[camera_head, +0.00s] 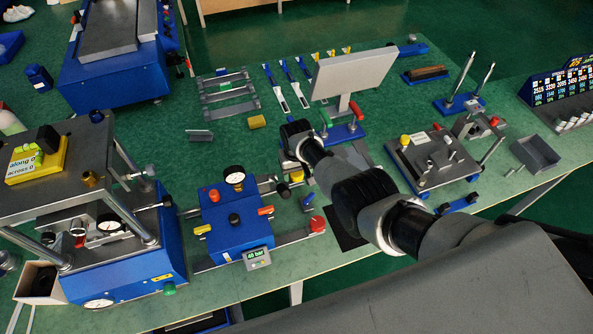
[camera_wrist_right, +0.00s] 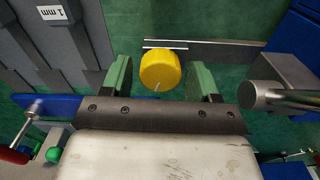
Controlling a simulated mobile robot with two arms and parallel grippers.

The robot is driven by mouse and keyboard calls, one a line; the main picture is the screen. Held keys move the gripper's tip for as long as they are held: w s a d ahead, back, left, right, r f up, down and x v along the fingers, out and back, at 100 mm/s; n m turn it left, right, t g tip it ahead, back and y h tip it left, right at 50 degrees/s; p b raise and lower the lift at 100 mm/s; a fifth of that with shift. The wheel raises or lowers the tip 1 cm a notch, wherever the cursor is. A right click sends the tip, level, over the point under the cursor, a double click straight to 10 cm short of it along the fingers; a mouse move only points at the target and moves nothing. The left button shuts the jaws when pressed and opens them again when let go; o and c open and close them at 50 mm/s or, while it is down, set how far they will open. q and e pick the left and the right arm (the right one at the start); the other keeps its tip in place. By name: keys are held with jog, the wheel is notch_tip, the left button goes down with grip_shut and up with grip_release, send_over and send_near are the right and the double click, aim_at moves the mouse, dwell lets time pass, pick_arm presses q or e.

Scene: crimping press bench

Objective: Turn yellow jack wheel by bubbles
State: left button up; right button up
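The yellow jack wheel (camera_wrist_right: 160,71), a short cylinder with a pale mark on its face, sits between the two green fingers of my right gripper (camera_wrist_right: 160,78) in the right wrist view. The fingers are open, with a gap on each side of the wheel. In the head view a small yellow piece, apparently this wheel (camera_head: 297,176), shows below my right wrist, which hides much around it. A yellow block (camera_head: 52,169) on the left press carries a display (camera_head: 24,162) reading "along 0, across 0". The bubbles are too small to read. My left gripper is not in view.
A blue unit (camera_head: 234,226) with a gauge and a "40 bar" display stands left of my right wrist. A grey panel (camera_head: 352,75) on a stand with red and green knobs rises just behind it. A steel plate fixture (camera_head: 435,160) stands to the right.

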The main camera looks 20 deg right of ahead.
jog(key=shift+o, duration=0.5)
jog(key=shift+r, duration=0.35)
notch_tip(320, 180, up, 10)
jog(key=p, duration=0.2)
jog(key=shift+p, duration=0.35)
